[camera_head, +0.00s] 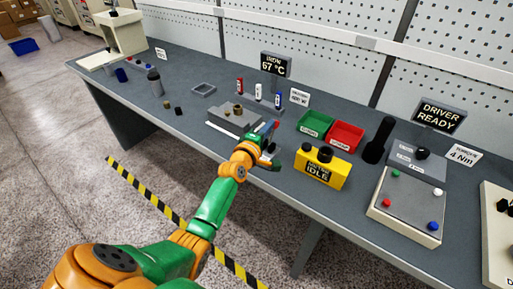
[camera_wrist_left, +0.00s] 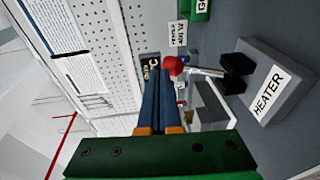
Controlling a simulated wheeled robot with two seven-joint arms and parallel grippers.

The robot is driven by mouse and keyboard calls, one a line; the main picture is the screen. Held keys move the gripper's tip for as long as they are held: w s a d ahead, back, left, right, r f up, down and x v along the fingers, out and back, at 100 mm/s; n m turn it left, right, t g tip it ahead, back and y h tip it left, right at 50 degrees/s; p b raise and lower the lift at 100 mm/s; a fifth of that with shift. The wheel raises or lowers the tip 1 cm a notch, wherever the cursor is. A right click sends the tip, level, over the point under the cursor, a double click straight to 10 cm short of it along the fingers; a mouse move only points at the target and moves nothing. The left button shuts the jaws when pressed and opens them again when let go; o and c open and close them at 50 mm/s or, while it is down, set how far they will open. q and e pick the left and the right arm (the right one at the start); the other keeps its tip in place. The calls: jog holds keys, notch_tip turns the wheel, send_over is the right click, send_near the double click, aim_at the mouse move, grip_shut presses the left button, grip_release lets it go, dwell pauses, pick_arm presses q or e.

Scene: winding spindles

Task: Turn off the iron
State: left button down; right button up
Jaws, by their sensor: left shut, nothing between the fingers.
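The grey heater box (camera_wrist_left: 289,75), labelled HEATER, is at the right of the left wrist view. A metal lever (camera_wrist_left: 205,72) with a red knob (camera_wrist_left: 174,66) sticks out from its black mount toward my fingertips. My left gripper (camera_wrist_left: 160,84) is shut and empty, with its blue fingertips close by the red knob; I cannot tell whether they touch it. In the head view my left gripper (camera_head: 268,130) is over the front of the bench and hides most of the heater box. My right gripper is not in view.
Green (camera_head: 315,124) and red (camera_head: 345,136) bins and a yellow box (camera_head: 321,168) reading IDLE stand right of my left gripper on the grey bench (camera_head: 190,118). A grey fixture block (camera_head: 228,119) is just left of it. A pegboard wall runs behind.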

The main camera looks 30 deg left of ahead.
pick_arm(q)
jog(key=shift+w+r, duration=0.2)
jog(key=shift+w, duration=0.3)
jog(key=shift+r, duration=0.1)
dwell(0.3)
